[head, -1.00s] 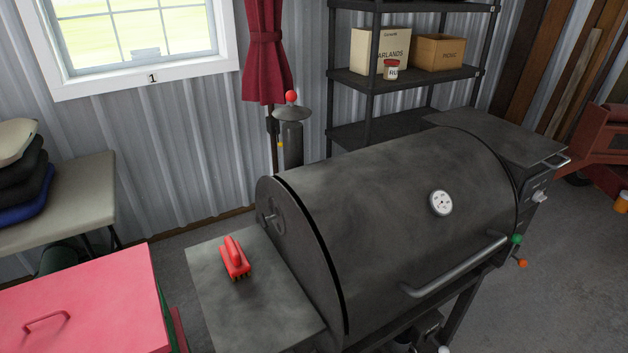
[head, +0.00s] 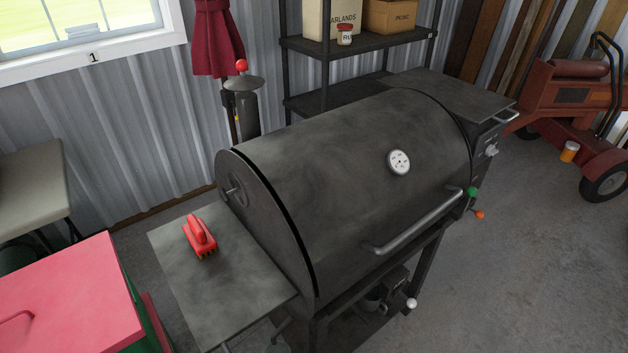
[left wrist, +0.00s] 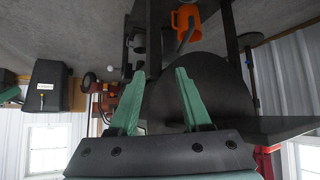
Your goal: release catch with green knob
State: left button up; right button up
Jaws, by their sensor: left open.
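The green knob (head: 472,192) sits at the right end of the grill's front, beside the end of the lid handle (head: 415,222). An orange knob (head: 479,214) is just below it. The grill lid (head: 360,170) is a dark, rounded barrel and looks closed. Neither gripper shows in the head view. In the left wrist view, my left gripper (left wrist: 157,100) has its two green fingers apart with nothing between them. That view is upside down, and the dark grill (left wrist: 190,70) lies beyond the fingers. I cannot make out the green knob there.
A side shelf with a red brush (head: 200,237) is at the grill's left. A pink-lidded chest (head: 65,300) stands at lower left. A rack (head: 350,45) is behind the grill, and a red machine (head: 570,100) is at far right. Floor right of the grill is clear.

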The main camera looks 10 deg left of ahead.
aim_at(472, 191)
jog(key=l+u, duration=0.1)
jog(key=u, duration=0.2)
jog(key=i+l+u, duration=0.15)
jog(key=u, duration=0.15)
jog(key=i+l+u, duration=0.1)
jog(key=l+u, duration=0.5)
jog(key=l+z, duration=0.9)
jog(key=l+u, duration=0.1)
jog(key=k+l, duration=0.05)
